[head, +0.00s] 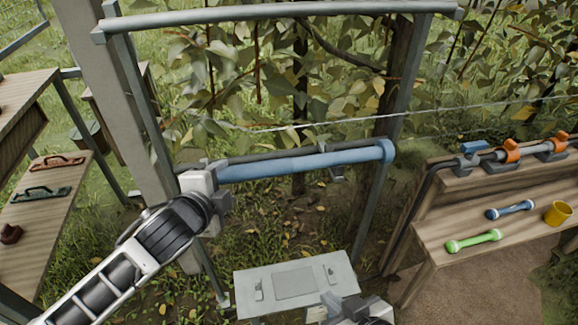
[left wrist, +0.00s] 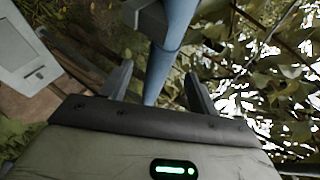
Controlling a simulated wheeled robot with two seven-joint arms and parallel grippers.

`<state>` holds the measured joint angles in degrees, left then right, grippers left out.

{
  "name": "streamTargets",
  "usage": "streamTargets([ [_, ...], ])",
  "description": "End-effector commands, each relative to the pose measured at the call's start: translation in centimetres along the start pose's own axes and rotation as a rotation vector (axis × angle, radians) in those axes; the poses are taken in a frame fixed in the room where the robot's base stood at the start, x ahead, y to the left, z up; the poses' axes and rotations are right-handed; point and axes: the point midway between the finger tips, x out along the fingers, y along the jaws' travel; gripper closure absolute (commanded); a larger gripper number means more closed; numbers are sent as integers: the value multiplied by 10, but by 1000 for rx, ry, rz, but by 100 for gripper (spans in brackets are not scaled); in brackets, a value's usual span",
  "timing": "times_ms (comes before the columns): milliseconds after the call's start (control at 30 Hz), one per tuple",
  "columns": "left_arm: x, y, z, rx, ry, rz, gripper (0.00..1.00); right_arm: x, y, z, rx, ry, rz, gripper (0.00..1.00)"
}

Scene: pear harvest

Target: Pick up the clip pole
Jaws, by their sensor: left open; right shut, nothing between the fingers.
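The clip pole (head: 300,165) is a long blue pole with a thicker blue end at the right. It lies nearly level across the middle of the head view, with a dark rod running along its top side. My left gripper (head: 218,194) is at the pole's left end and hides that end. In the left wrist view the blue pole (left wrist: 172,48) runs between the two spread fingers of my left gripper (left wrist: 159,76), which is open. I cannot tell whether a finger touches it. My right gripper (head: 345,308) is low at the bottom edge, shut and empty, away from the pole.
A grey metal frame (head: 270,17) stands around the pole, with leafy branches and a thin wire behind. A small pale table (head: 250,285) is below. A wooden bench (head: 440,238) at right bears a green tool, a blue tool and a yellow cup. Wooden shelves (head: 55,205) stand at left.

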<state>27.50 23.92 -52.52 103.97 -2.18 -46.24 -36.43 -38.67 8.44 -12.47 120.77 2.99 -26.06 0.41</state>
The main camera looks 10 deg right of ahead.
Motion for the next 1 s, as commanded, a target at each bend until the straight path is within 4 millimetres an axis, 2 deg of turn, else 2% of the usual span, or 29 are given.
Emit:
streamTargets([
  [267,22,-1,-1,-1,1,-1,39,0,0,-3,2,8,-1,100],
  [533,59,-1,-3,-2,0,0,39,1,-1,-3,8,14,-2,100],
  [667,66,-1,-4,-2,2,0,39,1,-1,-3,13,15,-2,100],
  [867,66,-1,-3,-1,2,0,39,1,-1,-3,15,14,-2,100],
  [967,66,-1,-3,-1,2,0,64,1,-1,-2,15,13,-2,100],
  [1000,66,-1,-3,-1,2,0,76,1,-1,-2,15,13,-2,100],
])
